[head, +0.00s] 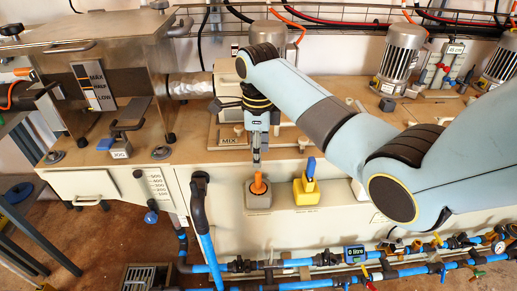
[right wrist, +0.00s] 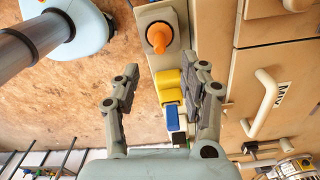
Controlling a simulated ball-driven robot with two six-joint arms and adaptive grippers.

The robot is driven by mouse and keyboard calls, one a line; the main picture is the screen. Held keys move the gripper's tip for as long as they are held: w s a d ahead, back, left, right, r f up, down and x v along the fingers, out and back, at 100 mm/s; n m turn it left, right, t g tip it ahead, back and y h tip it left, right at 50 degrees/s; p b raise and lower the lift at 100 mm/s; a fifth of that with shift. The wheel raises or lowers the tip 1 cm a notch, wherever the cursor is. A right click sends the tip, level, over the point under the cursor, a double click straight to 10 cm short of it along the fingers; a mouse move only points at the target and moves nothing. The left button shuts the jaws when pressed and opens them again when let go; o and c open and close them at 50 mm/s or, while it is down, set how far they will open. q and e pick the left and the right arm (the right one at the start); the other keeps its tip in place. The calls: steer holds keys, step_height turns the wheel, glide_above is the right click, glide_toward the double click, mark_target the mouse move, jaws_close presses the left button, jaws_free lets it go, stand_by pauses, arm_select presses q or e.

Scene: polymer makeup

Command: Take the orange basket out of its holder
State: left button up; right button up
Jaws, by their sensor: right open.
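The orange basket (head: 258,184) sits upright in its pale holder (head: 258,202) on the front of the beige bench. Only its upper part shows; the rest is hidden inside the holder. In the right wrist view the orange basket (right wrist: 158,36) and its holder (right wrist: 146,17) are at the top, beyond the fingertips. My right gripper (head: 257,160) is just above the basket in the head view, pointing down. In the right wrist view my right gripper (right wrist: 165,82) has its two fingers wide apart with nothing held between them. My left gripper is not in view.
A yellow holder (head: 305,196) with a blue piece (head: 311,168) is just right of the basket. A dark handle on a blue pipe (head: 206,240) stands to the left. Blue pipes (head: 310,286) run low in front. A steel machine (head: 105,70) is on the bench.

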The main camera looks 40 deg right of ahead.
mark_target(258, 173)
step_height(258, 173, down, 10)
steer(key=shift+f+b, duration=0.2)
steer(key=shift+b, duration=0.55)
jaws_close()
